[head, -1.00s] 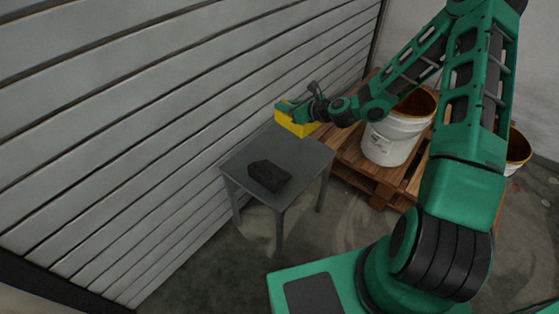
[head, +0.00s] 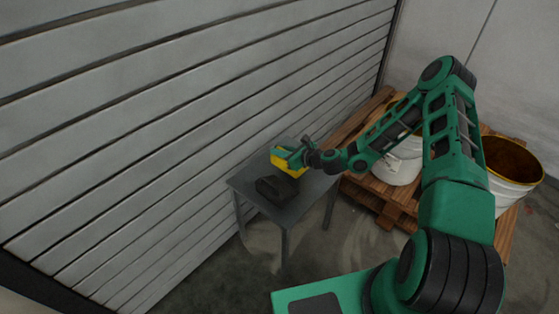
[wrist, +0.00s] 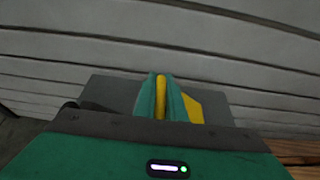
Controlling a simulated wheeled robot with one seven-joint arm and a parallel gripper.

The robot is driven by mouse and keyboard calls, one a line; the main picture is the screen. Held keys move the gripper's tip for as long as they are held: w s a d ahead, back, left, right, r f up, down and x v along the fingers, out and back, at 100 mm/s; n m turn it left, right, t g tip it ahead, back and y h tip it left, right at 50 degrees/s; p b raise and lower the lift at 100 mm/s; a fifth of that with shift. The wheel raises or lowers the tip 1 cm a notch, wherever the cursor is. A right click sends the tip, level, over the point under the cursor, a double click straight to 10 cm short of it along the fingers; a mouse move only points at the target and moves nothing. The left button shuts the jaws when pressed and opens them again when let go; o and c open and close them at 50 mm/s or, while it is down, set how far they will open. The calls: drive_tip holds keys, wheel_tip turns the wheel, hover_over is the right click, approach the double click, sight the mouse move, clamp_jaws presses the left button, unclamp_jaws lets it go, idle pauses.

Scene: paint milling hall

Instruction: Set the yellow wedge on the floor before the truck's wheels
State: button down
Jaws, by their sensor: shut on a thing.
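The yellow wedge (head: 287,166) is in my gripper (head: 287,154) in the head view. My gripper is shut on it and holds it over or close to the small grey table (head: 310,190); I cannot tell whether it touches the top. In the wrist view the yellow wedge (wrist: 192,108) shows between and beside the green fingers (wrist: 161,98). A black wedge-like block (head: 277,190) lies on the table just in front of the yellow one. No truck or wheels are in view.
A grey slatted wall (head: 150,130) runs along the left, behind the table. A wooden pallet (head: 385,200) with white buckets (head: 512,170) stands to the right. Bare concrete floor (head: 340,255) shows in front of the pallet.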

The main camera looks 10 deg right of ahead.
sight(280, 163)
drive_tip(key=shift+f, duration=2.05)
drive_tip(key=shift+f, duration=0.1)
drive_tip(key=c, duration=1.8)
unclamp_jaws()
